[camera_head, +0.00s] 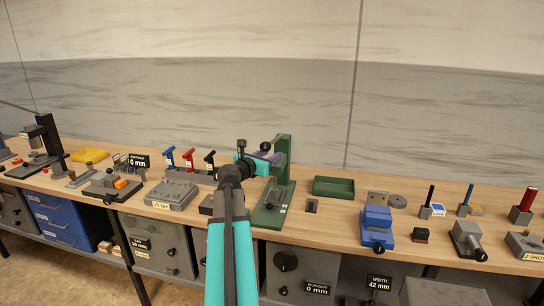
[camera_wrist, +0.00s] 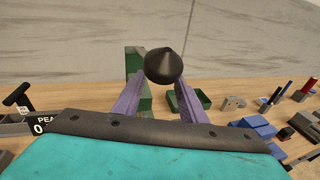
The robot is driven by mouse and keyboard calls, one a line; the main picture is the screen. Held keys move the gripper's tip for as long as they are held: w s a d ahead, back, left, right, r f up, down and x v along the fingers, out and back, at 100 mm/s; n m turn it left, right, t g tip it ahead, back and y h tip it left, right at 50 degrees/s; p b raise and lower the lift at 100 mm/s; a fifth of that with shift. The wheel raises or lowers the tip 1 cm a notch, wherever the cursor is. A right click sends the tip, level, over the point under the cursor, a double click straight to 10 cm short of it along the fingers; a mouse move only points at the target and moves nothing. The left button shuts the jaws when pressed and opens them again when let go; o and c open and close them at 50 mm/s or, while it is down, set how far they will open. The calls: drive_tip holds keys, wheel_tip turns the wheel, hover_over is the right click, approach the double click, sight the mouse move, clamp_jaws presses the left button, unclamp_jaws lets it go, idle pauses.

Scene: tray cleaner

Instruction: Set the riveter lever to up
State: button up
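The likely riveter is a green press (camera_head: 283,152) with an upright column on a flat green base, near the middle of the bench. A black ball knob (camera_head: 265,146), which looks like the end of its lever, shows beside the column near its top. In the wrist view the knob (camera_wrist: 163,66) looks large and tapers downward, and the green column (camera_wrist: 134,62) is behind it. My gripper (camera_head: 272,157) is at the knob, its purple fingers just below it. In the wrist view my gripper (camera_wrist: 160,86) has its fingers apart, one each side of the knob. Contact cannot be told; the lever's shaft is hidden.
A green tray (camera_head: 334,186) lies right of the press, and a blue device (camera_head: 377,226) stands farther right. Small blue, red and black levers (camera_head: 188,155) stand to the left. A grey block (camera_head: 171,194) sits on the bench left of my arm. The wall is behind.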

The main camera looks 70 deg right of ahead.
drive_tip(key=shift+o, duration=1)
drive_tip(key=shift+s, duration=0.1)
drive_tip(key=shift+f, duration=0.1)
drive_tip(key=b+v, duration=0.6)
drive_tip(key=v, duration=0.7)
drive_tip(key=shift+a, duration=0.35)
